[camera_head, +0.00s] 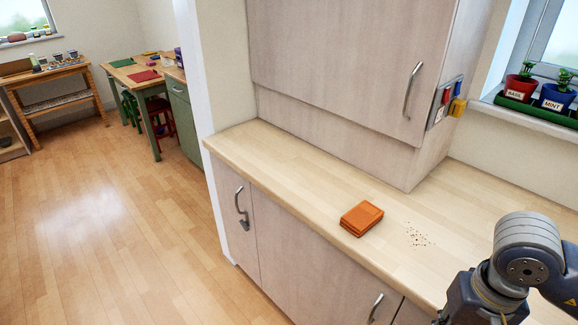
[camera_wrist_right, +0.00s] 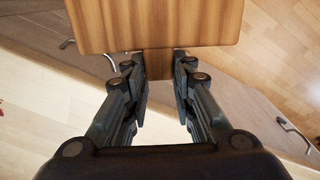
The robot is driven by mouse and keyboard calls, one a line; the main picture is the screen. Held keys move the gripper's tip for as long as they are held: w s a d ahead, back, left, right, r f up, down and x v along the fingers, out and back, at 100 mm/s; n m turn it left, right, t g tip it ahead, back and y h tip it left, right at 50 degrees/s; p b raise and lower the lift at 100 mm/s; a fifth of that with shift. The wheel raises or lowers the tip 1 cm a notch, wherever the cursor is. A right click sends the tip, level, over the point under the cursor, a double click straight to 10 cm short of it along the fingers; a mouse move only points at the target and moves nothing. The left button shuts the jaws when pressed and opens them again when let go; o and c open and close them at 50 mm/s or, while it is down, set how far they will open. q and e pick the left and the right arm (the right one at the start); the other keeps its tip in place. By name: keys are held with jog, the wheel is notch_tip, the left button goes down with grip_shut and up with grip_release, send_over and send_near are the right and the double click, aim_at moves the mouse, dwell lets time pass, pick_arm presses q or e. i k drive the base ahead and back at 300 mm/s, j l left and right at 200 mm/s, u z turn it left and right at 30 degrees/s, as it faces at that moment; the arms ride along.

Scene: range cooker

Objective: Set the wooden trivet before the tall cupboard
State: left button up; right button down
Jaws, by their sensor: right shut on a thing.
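The wooden trivet (camera_wrist_right: 152,25) is a brown striped board with rounded corners at the top of the right wrist view. My right gripper (camera_wrist_right: 159,68) is shut on its narrow tab, and the board extends beyond the fingertips. The far part of the trivet is cut off by the frame. The tall cupboard (camera_head: 335,70) has pale wood doors and stands on the counter (camera_head: 290,165) in the head view. In that view my right arm shows at the lower right, with its gripper and the trivet out of sight. My left gripper is not in view.
A folded orange cloth (camera_head: 361,218) lies near the counter's front edge, before the cupboard, with crumbs (camera_head: 417,236) to its right. Bare counter lies left of the cloth. Potted herbs (camera_head: 538,92) stand on the windowsill at right. Handles (camera_head: 243,207) project from the lower doors.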

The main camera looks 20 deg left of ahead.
aim_at(334, 190)
jog(key=i+j+u, duration=0.2)
jog(key=j, duration=0.25)
jog(key=i+j+u, duration=0.2)
jog(key=j, duration=0.25)
jog(key=i+j+u, duration=0.15)
jog(key=j, duration=0.25)
